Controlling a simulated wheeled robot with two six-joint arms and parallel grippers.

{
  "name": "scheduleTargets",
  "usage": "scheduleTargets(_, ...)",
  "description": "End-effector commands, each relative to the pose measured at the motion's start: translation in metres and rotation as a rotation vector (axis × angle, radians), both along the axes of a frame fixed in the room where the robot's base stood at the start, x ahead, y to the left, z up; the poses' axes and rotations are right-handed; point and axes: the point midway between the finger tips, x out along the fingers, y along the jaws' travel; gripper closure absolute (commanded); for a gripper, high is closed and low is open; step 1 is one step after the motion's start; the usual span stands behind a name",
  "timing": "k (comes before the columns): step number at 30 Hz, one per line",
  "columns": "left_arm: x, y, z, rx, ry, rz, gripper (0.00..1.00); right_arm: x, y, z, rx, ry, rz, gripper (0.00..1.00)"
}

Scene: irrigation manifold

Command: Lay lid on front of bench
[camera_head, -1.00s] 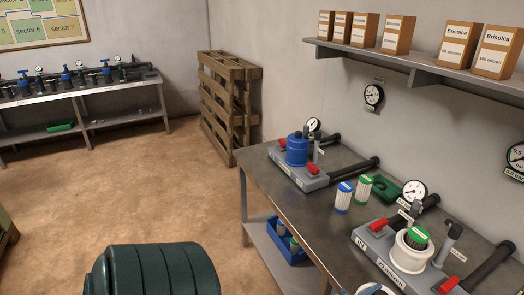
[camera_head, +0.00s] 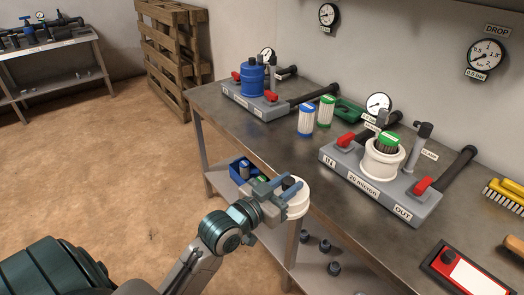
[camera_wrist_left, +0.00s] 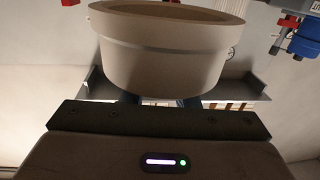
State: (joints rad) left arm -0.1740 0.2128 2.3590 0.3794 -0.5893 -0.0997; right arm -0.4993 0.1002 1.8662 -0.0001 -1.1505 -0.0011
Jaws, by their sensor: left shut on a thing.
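My left gripper (camera_head: 280,189) is shut on the white, cup-shaped lid (camera_head: 299,201). It holds the lid at the front edge of the steel bench (camera_head: 268,142), where the lid overlaps that edge in the head view. Its exact height over the bench is hard to tell. In the left wrist view the lid (camera_wrist_left: 165,55) sits just beyond the jaws, wide rim up. An open white filter housing (camera_head: 381,163) with a green-topped cartridge (camera_head: 387,146) inside stands on the "20 micron" manifold. My right gripper is not in view.
A blue-capped housing (camera_head: 252,80) stands at the bench's far end. Blue and green cartridges (camera_head: 306,120) (camera_head: 326,110) and a green tray (camera_head: 350,110) stand mid-bench. The front strip before the manifold is bare.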

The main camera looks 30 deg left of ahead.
Motion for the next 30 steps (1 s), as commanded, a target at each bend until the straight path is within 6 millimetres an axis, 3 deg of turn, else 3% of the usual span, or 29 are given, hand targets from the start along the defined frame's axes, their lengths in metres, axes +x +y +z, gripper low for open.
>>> scheduleTargets(4, 0.003, 0.003, -0.007, 0.006, 0.003, -0.014, 0.99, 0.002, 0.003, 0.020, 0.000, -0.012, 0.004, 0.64)
scheduleTargets(9, 0.014, 0.002, -0.006, 0.004, 0.005, -0.018, 0.99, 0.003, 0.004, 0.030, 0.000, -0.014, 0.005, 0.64)
scheduleTargets(24, 0.134, -0.019, -0.016, 0.004, 0.005, -0.019, 0.99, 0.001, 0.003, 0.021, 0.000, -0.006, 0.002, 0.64)
scheduleTargets(30, 0.153, -0.022, -0.020, 0.006, 0.006, -0.019, 0.99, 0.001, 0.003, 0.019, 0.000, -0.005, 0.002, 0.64)
